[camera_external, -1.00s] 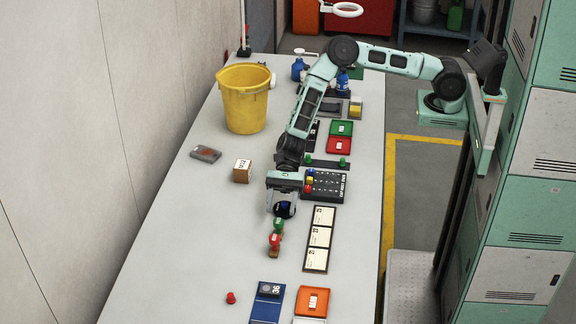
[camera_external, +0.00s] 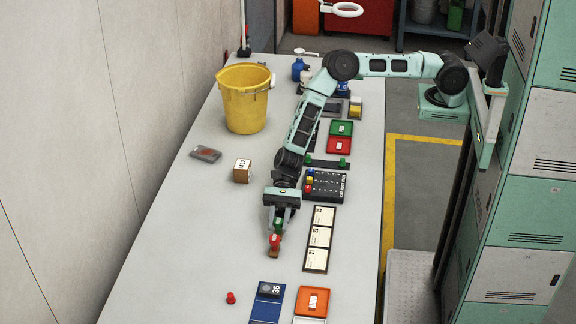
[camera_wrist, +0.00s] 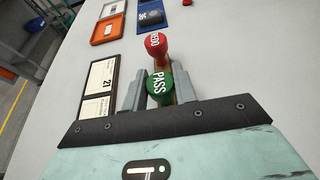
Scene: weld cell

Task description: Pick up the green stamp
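The green stamp (camera_wrist: 160,86) has a round green knob marked PASS. In the wrist view it stands between the two fingers of my gripper (camera_wrist: 160,95), which is open with a finger on each side of it. In the external view my gripper (camera_external: 280,215) points down over the green stamp, which is mostly hidden there. The red stamp (camera_wrist: 155,46), with a round red knob, stands just beyond the green one. It also shows in the external view (camera_external: 275,240) just in front of my gripper.
A card strip (camera_external: 319,239) lies to the right of the stamps. A blue ink pad (camera_external: 266,305) and an orange tray (camera_external: 311,301) lie nearer the front. A red piece (camera_external: 231,298) stands alone at front left. A yellow bucket (camera_external: 246,100) stands farther back. The table's left side is mostly clear.

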